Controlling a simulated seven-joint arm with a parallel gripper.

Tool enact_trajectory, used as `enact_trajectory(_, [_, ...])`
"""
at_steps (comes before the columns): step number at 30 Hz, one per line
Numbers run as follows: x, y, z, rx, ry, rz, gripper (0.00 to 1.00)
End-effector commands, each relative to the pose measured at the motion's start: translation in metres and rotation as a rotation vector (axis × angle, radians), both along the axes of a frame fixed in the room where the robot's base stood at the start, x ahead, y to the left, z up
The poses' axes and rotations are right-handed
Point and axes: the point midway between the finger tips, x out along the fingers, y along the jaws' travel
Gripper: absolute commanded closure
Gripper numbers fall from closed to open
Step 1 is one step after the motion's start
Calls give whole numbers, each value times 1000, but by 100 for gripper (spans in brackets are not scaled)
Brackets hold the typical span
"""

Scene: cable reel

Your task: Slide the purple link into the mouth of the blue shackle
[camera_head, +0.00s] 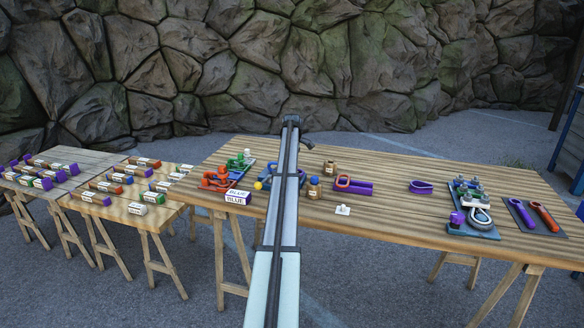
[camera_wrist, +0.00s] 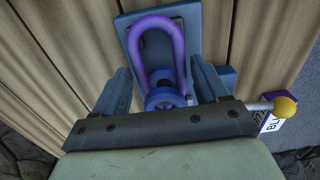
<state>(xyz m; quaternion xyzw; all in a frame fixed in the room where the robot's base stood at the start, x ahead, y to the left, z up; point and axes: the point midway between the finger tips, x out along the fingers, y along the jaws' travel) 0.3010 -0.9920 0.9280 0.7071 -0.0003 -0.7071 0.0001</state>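In the wrist view, my gripper (camera_wrist: 165,78) has its fingers apart, one on each side of a blue fitting (camera_wrist: 165,98), with visible gaps. Beyond the fitting, a purple-blue rounded loop (camera_wrist: 143,50) lies over a blue plate (camera_wrist: 190,18), its lower ends partly hidden by the fitting. I cannot tell where the purple link ends and the blue shackle begins, or whether the link is in the mouth. In the head view my arm hides the gripper and most of this spot.
A yellow ball knob (camera_wrist: 285,107) is at the right of the gripper, near a BLUE label box (camera_head: 238,196). A purple loop (camera_head: 420,190) lies alone on the long table. Bottles, an orange-and-purple holder (camera_head: 352,188) and a grey-blue clamp fixture (camera_head: 472,222) stand to the right.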

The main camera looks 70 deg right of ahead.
Motion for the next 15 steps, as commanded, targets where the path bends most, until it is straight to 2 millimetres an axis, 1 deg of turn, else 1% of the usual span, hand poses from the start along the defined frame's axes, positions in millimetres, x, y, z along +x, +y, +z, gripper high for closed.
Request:
enact_trajectory(1, [0,0,0,0,0,0,21])
enact_trajectory(6, [0,0,0,0,0,0,7])
enact_trajectory(15, [0,0,2,1,0,0,7])
